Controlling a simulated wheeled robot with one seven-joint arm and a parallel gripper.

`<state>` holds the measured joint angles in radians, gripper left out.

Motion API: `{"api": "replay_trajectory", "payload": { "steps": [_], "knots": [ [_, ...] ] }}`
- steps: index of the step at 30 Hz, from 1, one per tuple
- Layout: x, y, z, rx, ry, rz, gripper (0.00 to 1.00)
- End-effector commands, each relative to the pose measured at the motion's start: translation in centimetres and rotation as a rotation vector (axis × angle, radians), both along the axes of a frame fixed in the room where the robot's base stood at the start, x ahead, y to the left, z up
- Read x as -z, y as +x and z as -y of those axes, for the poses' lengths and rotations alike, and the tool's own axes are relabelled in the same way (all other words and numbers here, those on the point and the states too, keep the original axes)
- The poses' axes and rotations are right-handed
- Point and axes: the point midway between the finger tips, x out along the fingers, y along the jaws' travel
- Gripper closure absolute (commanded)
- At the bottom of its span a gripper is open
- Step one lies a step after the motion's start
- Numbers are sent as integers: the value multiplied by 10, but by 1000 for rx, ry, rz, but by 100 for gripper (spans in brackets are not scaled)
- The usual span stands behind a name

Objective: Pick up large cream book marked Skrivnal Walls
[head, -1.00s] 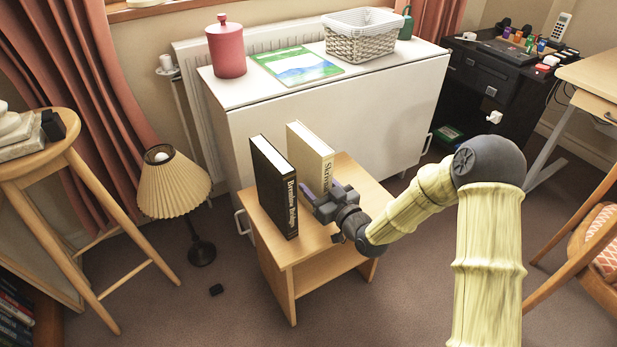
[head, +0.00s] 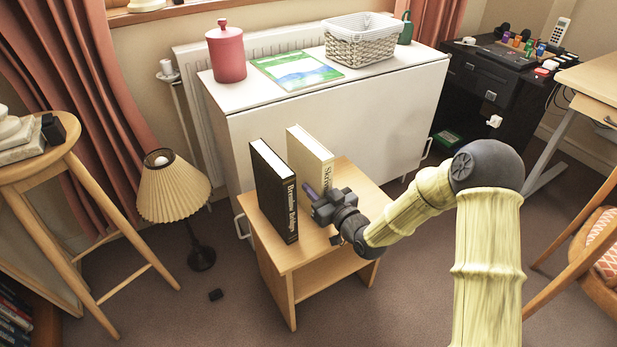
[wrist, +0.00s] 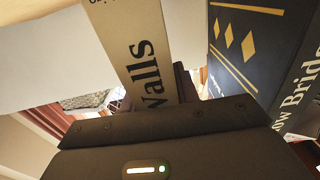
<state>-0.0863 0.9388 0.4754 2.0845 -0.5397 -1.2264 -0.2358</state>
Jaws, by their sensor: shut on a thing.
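The large cream book (head: 310,157) stands upright on the small wooden side table (head: 345,180). In the wrist view its spine (wrist: 137,50) shows the word "Walls" and rises from between my gripper's jaws. My gripper (head: 319,197) is shut on the lower part of the cream book's spine side. Its fingertips are partly hidden by the gripper body and the book. The black book (head: 272,190), marked "Brendow Bridge", stands upright to the left of the cream book, with a gap between them. It also shows close on the right in the wrist view (wrist: 250,45).
A white cabinet (head: 340,122) stands right behind the side table, bearing a red canister (head: 226,55), a green and blue booklet (head: 296,69) and a wicker basket (head: 360,45). A pleated lamp (head: 173,190) stands on the floor at left.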

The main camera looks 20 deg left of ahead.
Motion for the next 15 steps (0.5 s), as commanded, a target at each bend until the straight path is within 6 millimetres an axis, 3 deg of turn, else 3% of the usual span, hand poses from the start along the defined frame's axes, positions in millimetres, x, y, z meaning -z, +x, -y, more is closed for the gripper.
{"api": "replay_trajectory", "payload": {
  "steps": [8,15],
  "knots": [
    [-4,0,0,0,4,5,100],
    [-30,0,-1,-1,4,7,100]
  ]
}}
